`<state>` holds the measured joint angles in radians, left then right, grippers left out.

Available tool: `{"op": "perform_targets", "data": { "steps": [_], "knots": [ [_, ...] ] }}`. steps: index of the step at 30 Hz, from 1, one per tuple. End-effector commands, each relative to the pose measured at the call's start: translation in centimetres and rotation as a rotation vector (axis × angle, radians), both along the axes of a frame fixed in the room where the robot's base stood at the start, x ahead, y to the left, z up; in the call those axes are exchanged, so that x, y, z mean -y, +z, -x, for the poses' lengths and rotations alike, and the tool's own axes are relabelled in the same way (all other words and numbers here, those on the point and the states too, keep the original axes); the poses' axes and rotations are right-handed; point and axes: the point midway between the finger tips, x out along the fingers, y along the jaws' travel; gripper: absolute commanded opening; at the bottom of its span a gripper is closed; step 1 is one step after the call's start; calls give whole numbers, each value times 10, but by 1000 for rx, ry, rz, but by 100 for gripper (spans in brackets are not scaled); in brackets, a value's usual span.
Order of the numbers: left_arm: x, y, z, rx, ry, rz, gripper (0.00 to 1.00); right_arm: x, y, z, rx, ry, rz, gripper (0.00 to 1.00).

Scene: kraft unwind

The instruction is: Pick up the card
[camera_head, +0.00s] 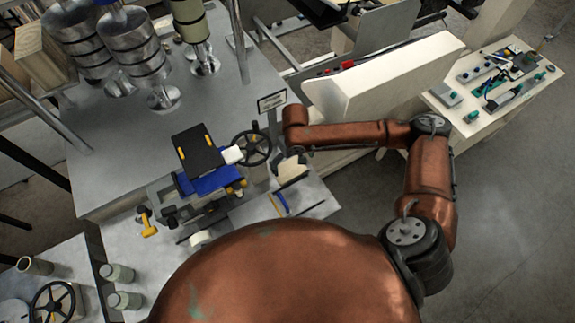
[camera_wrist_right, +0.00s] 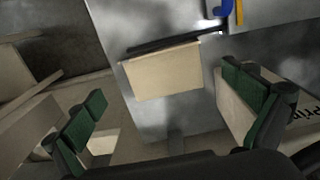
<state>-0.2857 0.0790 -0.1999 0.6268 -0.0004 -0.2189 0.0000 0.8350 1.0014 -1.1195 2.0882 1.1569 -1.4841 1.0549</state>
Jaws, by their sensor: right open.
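The card (camera_wrist_right: 162,76) is a cream, blank rectangle in the right wrist view, with a dark strip along its far edge. It lies at the edge of a grey metal surface. My right gripper (camera_wrist_right: 165,108) is open, its two green-padded fingers spread to the left and right of the card and apart from it. In the head view the card (camera_head: 292,170) is a small cream patch under the end of my right arm, partly hidden. My left gripper is not in view.
A black handwheel (camera_head: 254,148) and a small sign (camera_head: 271,101) stand close to the right wrist. A cream cabinet (camera_head: 385,80) is behind the right arm. A blue and yellow item (camera_wrist_right: 228,10) lies beyond the card.

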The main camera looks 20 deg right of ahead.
Motion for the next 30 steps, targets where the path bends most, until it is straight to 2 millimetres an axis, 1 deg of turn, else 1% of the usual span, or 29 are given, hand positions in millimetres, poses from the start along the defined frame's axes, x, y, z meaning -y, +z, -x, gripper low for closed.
{"op": "perform_targets", "data": {
  "steps": [1,3,6,10,14,15,18,21,25,30],
  "knots": [
    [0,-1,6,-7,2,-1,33,1,-7,2,-5,-3,1,100],
    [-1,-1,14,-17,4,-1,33,2,-14,3,-3,-6,0,100],
    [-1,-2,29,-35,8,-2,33,4,-21,4,-2,-7,0,100],
    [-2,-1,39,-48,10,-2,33,3,-33,8,-3,-7,0,100],
    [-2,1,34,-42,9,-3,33,3,-51,14,-3,-7,1,100],
    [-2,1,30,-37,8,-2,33,2,-58,13,-3,-7,1,100],
    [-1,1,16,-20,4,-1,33,2,-69,13,-1,-5,0,100],
    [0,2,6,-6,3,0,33,1,-71,12,0,-3,0,100],
    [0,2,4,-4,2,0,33,1,-71,12,0,-2,0,100],
    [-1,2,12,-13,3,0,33,1,-71,12,0,-2,0,88]
  ]
}}
